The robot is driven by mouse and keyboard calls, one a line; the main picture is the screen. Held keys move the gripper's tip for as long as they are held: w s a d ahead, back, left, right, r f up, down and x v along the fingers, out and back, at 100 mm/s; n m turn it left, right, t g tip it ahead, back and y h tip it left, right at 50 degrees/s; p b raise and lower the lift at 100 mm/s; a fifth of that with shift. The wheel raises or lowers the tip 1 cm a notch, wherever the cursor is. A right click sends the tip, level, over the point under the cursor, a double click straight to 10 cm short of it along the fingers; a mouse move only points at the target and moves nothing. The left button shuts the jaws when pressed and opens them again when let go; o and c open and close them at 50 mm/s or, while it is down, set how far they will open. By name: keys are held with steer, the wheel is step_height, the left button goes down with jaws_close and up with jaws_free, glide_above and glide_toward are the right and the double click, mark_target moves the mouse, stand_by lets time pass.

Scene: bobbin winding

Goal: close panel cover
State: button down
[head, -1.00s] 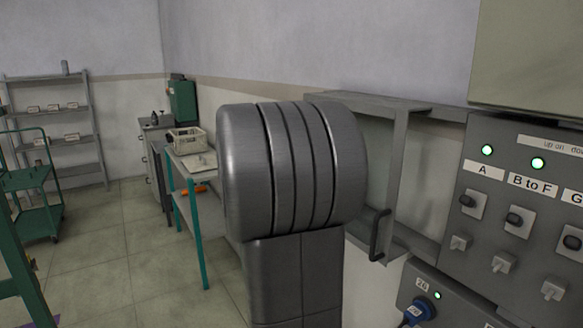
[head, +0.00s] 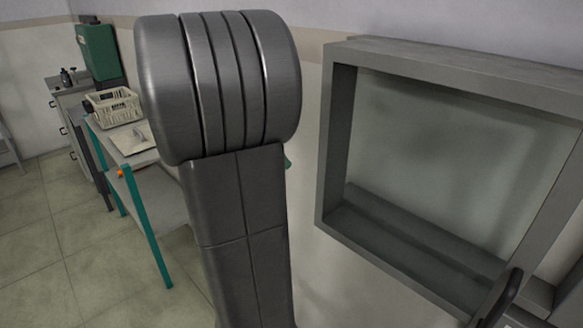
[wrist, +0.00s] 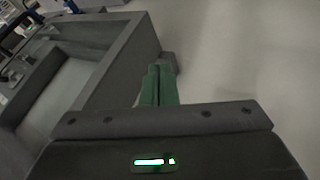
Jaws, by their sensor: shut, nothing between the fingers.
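The panel cover (head: 338,140) is a grey frame with a clear window, large at the right of the head view. Its dark handle (head: 503,298) shows at the lower right. In the wrist view the cover's frame (wrist: 108,75) runs along the upper left. My gripper (wrist: 160,82) has green fingers, shut together and empty, just beside the outer side of the frame. I cannot tell whether they touch it. In the head view my arm hides most of the gripper; only a bit of green shows by the cover's left side.
A table with teal legs (head: 148,228) stands at the left, bearing a cream basket (head: 112,106). A green machine (head: 98,52) and a grey cabinet (head: 68,103) are behind it. The floor (head: 75,265) at the lower left is clear.

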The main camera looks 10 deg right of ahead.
steer(key=s+d+f, duration=0.3)
steer(key=d+f, duration=0.2)
steer(key=d, duration=0.1)
steer(key=shift+s+p, duration=0.3)
steer(key=shift+p, duration=0.15)
steer(key=shift+d, duration=0.1)
